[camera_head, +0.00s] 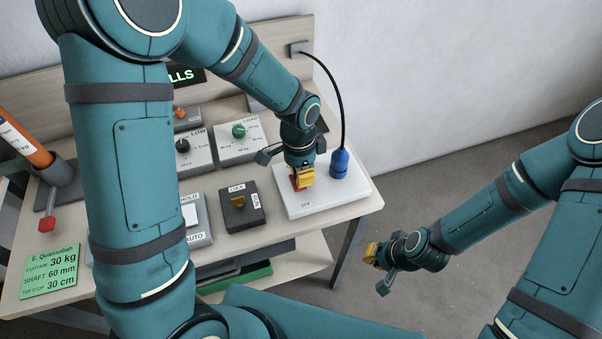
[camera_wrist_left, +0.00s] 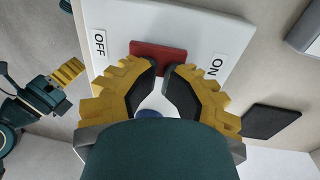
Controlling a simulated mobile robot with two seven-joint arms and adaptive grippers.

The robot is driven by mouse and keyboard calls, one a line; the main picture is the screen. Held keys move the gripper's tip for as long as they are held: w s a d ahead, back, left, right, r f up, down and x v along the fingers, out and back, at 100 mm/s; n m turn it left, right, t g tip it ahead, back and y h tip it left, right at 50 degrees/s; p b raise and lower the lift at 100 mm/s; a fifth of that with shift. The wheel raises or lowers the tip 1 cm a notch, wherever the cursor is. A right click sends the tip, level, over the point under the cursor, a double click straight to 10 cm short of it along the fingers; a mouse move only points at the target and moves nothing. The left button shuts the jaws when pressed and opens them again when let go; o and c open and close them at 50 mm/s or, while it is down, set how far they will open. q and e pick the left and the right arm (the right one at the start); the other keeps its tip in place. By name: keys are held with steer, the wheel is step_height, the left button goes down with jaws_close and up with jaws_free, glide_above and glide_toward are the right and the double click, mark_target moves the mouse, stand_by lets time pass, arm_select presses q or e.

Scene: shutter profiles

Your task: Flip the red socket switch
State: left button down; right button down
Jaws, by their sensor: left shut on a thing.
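The red switch (camera_wrist_left: 158,56) sits on a white socket board (camera_head: 340,196), which also shows in the left wrist view (camera_wrist_left: 205,22). In the wrist view it lies between an OFF label (camera_wrist_left: 99,43) and an ON label (camera_wrist_left: 216,66). My left gripper (camera_head: 303,182) is down at the switch, its yellow fingers nearly together and shut on it; the fingertips (camera_wrist_left: 163,71) hide part of its near edge. In the head view only a sliver of red shows. My right gripper (camera_head: 376,257) hangs apart from the table at the right; its jaw gap is unclear.
A blue plug (camera_head: 339,164) with a black cable stands on the board close beside my left gripper. A dark lock box (camera_head: 240,207) and dial boxes (camera_head: 240,139) are to the left. The floor right of the table is clear.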

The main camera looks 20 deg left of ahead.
arm_select(q)
steer(key=shift+s+a+f, duration=0.1)
steer(key=shift+s+f, duration=0.15)
steer(key=shift+f, duration=0.15)
steer(key=shift+s+d, duration=0.2)
steer(key=shift+s, duration=0.1)
steer(key=shift+s+d+r, duration=0.1)
steer(key=shift+s+d, duration=0.05)
steer(key=shift+s, duration=0.1)
steer(key=shift+d+r, duration=0.1)
steer(key=shift+d, duration=0.1)
steer(key=r+p, duration=0.1)
steer(key=r, duration=0.1)
steer(key=r+p, duration=0.1)
steer(key=w+r+p, duration=0.1)
steer(key=r, duration=0.1)
steer(key=shift+w+a+r+p, duration=0.1)
steer(key=shift+a+r+p, duration=0.2)
steer(key=shift+p, duration=0.1)
step_height(320, 180, up, 9)
steer(key=shift+w+a+p, duration=0.3)
steer(key=shift+w+p, duration=0.15)
